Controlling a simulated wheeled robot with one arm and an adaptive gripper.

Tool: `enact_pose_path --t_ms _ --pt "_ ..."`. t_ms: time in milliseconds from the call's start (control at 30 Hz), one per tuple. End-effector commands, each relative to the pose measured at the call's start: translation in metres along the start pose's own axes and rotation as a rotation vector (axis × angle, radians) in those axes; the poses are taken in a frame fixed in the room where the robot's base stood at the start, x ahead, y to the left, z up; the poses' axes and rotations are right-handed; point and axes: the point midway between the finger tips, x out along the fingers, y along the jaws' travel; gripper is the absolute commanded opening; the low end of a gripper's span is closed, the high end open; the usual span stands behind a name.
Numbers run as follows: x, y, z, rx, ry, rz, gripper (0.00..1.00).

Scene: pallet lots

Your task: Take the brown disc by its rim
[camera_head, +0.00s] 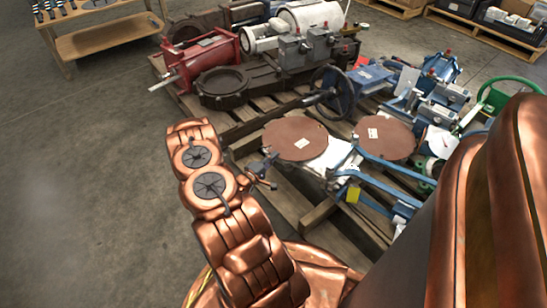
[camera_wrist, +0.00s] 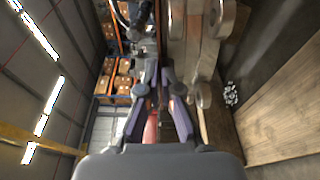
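Two brown discs lie flat among the pallet goods in the head view. The left disc (camera_head: 291,143) has a pale label and overhangs a white piece; the right disc (camera_head: 386,141) also has a label and lies beside it. My gripper (camera_head: 270,172) is just in front of the left disc's near-left rim, seemingly apart from it. In the wrist view, my gripper (camera_wrist: 160,84) shows two dark fingers with a narrow gap between them, and no disc is clearly held there.
A wooden pallet (camera_head: 318,212) lies under the goods. Blue bars (camera_head: 385,187) lie right of my gripper, and a handwheel (camera_head: 333,92) stands behind the discs. A red machine part (camera_head: 205,58) is at the back left. The floor (camera_head: 90,190) at left is clear.

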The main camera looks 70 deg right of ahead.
Motion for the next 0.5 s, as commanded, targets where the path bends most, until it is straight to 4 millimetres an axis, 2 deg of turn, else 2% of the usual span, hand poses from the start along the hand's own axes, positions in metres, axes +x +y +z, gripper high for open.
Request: enact_pose_path --t_ms 500 --pt "0.0 0.018 0.001 0.001 0.0 0.001 0.0"
